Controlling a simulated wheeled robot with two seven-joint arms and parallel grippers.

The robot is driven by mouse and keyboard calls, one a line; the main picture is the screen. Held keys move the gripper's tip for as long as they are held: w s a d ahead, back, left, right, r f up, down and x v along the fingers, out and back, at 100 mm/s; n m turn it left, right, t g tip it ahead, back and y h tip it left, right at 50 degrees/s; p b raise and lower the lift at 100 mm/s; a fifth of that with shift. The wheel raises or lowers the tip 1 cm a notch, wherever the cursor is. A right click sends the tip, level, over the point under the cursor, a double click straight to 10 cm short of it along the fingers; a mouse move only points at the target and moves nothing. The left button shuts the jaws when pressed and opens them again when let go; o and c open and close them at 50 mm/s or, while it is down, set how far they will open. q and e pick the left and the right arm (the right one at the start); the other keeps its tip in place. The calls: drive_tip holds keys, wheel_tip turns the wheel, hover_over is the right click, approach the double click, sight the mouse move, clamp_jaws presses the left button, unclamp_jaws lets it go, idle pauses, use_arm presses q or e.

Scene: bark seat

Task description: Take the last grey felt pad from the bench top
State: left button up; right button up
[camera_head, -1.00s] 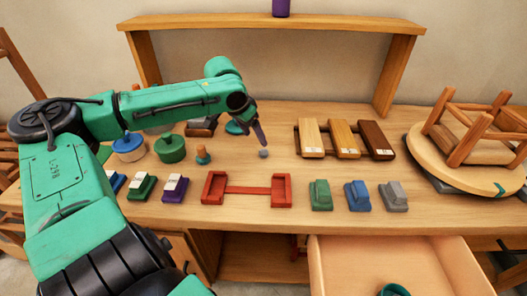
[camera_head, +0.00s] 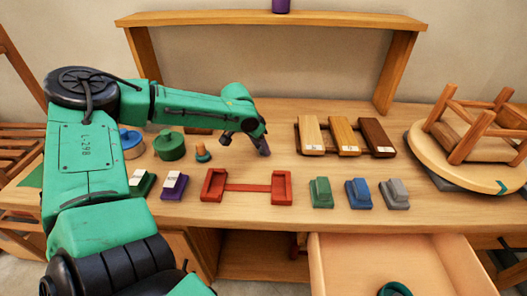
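The small grey felt pad does not show now. It lay on the bench top (camera_head: 335,185) where the fingers of my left gripper (camera_head: 263,149) now are, so they may hide it. The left gripper points down at the bench, left of the wooden sample blocks. I see its fingers nearly edge-on and cannot tell whether they are open or shut, or whether the pad is between them. My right gripper is not in view.
A red holder (camera_head: 247,189) lies just in front of the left gripper. Green (camera_head: 320,193), blue (camera_head: 358,193) and grey (camera_head: 394,194) blocks stand to its right. An upturned stool (camera_head: 470,150) fills the right end. A drawer (camera_head: 330,268) is open below.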

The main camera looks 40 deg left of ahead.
use_arm(q)
clamp_jaws()
